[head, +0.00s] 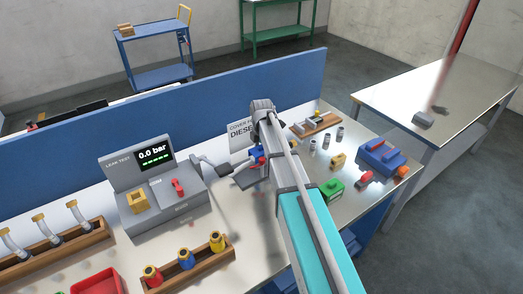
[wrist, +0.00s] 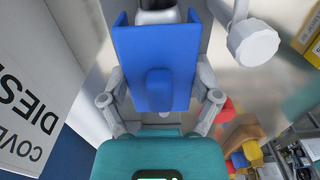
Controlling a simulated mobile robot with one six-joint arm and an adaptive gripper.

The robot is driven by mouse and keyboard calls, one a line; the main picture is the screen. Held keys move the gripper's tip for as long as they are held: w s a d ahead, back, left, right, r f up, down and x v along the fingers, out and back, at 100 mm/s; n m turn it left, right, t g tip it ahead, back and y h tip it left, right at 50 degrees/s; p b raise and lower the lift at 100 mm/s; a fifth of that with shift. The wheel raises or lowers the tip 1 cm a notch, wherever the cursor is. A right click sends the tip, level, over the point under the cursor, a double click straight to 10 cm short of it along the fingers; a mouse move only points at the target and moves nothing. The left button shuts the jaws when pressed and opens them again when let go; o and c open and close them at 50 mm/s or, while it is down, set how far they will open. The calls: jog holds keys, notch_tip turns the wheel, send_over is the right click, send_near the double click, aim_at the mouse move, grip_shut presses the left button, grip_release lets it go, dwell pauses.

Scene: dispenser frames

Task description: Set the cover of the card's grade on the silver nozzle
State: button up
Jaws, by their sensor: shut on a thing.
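In the wrist view my gripper (wrist: 160,99) is shut on a blue cover (wrist: 153,42), a channel-shaped piece with a raised block on its face. In the head view my gripper (head: 259,165) is beyond the bench's middle, partly hidden by my arm, with the blue cover (head: 256,151) showing beside it. A pale and black part (wrist: 156,11) shows at the cover's far end; I cannot tell whether it touches. The white card (head: 240,134) behind reads "COVER" and "DIESEL", partly cut off.
A grey leak tester (head: 155,195) reading 0.0 bar stands left. A wooden rack (head: 190,273) with red, blue and yellow fittings is in front. A green box (head: 332,190) and a blue fixture (head: 382,154) are at right. A blue panel (head: 190,105) closes the back.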

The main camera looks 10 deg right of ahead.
jog(key=shift+f+b, duration=1)
jog(key=shift+f, duration=0.1)
jog(key=o, duration=1)
jog(key=shift+r, duration=0.1)
jog(key=shift+c, duration=0.2)
